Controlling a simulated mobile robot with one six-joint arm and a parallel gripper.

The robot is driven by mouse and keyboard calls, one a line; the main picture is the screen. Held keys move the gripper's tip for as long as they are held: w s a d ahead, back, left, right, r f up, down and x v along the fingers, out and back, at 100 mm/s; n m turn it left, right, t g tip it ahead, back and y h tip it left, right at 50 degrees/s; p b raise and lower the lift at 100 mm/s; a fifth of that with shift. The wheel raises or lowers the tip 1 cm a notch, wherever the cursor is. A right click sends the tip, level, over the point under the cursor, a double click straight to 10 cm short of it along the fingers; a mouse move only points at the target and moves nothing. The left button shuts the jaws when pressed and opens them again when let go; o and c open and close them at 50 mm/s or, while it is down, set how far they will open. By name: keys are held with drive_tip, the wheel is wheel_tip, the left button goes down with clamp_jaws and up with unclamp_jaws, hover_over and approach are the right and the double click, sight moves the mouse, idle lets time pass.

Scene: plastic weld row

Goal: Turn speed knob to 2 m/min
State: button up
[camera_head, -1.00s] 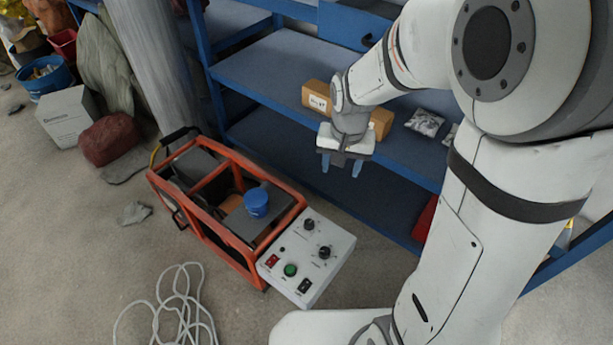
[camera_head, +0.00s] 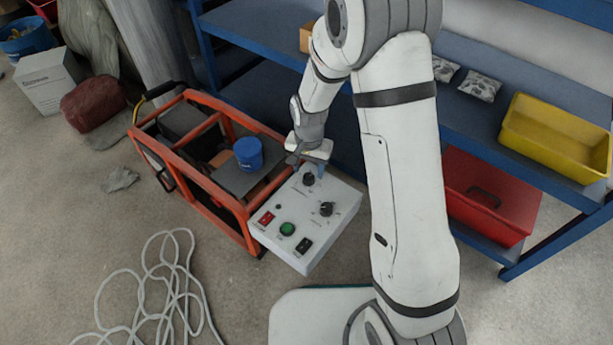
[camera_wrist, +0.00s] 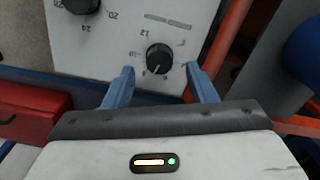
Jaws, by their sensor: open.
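The white control panel (camera_head: 322,207) is on the front end of the orange-framed machine (camera_head: 236,205). It carries two black knobs. The upper knob (camera_head: 308,179) is closest to my gripper (camera_head: 308,166); the lower knob (camera_head: 326,209) stands apart from it. In the wrist view, my open gripper (camera_wrist: 160,70) has its blue fingertips on either side of one black knob (camera_wrist: 159,58), with gaps visible. That knob's white mark points down and slightly left in the picture. The other knob (camera_wrist: 80,4) is cut off at the top edge.
A green button (camera_head: 288,229), a red switch (camera_head: 266,218) and a black switch (camera_head: 304,246) share the panel. A blue cup (camera_head: 248,154) stands on the machine. Blue shelving with a red box (camera_head: 490,195) and yellow bin (camera_head: 557,137) is behind and right. White cable (camera_head: 150,290) lies on the floor.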

sight(309, 179)
wheel_tip(309, 179, down, 3)
drive_tip(key=shift+r+b, duration=0.1)
drive_tip(key=shift+b, duration=0.3)
drive_tip(key=shift+c, duration=0.4)
